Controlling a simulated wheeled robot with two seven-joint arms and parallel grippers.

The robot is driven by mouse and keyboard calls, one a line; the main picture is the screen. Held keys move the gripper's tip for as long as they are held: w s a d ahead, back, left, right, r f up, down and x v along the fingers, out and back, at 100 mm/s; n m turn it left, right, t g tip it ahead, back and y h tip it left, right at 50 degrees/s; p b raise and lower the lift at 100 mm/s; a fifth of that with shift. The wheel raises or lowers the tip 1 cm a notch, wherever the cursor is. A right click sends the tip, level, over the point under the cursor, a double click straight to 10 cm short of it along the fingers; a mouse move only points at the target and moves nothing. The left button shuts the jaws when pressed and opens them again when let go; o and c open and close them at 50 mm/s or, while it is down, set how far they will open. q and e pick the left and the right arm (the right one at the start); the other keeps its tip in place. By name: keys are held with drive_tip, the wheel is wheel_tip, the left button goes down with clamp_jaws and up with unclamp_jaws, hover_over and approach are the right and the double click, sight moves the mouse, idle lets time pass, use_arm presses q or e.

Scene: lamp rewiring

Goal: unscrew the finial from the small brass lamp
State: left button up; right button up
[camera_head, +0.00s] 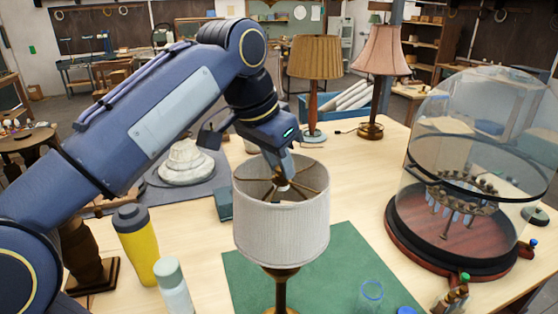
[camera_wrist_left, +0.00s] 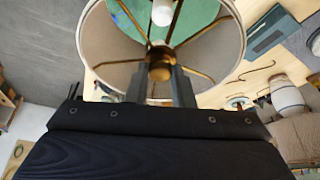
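The small brass lamp stands on the green mat with a pale ribbed drum shade (camera_head: 282,222) and a brass stem (camera_head: 281,291). My left gripper (camera_head: 280,181) points down into the open top of the shade, at the centre where the brass spokes meet. In the left wrist view its two dark fingers (camera_wrist_left: 160,82) stand apart on either side of the round brass finial and hub (camera_wrist_left: 160,70). I cannot tell whether they touch it. A white bulb (camera_wrist_left: 162,14) shows inside the shade. My right gripper is not in view.
A glass dome (camera_head: 470,150) on a dark red base stands at the right. A yellow bottle (camera_head: 137,243) and a pale bottle (camera_head: 172,288) stand at the left. Two shaded lamps (camera_head: 314,60) (camera_head: 384,52) stand behind. The green mat (camera_head: 335,275) is mostly clear.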

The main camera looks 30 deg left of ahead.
use_arm(q)
drive_tip(key=c, duration=0.4)
drive_tip(key=n, duration=0.1)
drive_tip(key=n+y, duration=0.1)
drive_tip(key=n, duration=0.1)
drive_tip(key=n+y, duration=0.1)
drive_tip(key=n, duration=0.1)
drive_tip(key=shift+d, duration=0.25)
drive_tip(key=shift+n+y, duration=0.6)
drive_tip(key=shift+n, duration=0.9)
drive_tip(key=n+y, duration=0.1)
drive_tip(key=n, duration=0.1)
drive_tip(key=shift+w+d+n+g, duration=0.1)
drive_tip(key=shift+d+n+g, duration=0.05)
drive_tip(key=shift+n+g, duration=0.2)
drive_tip(key=n+g, duration=0.1)
drive_tip(key=n, duration=0.2)
drive_tip(key=shift+n+y, duration=0.25)
drive_tip(key=shift+y, duration=0.15)
drive_tip(key=shift+n, duration=0.9)
drive_tip(key=shift+g, duration=0.25)
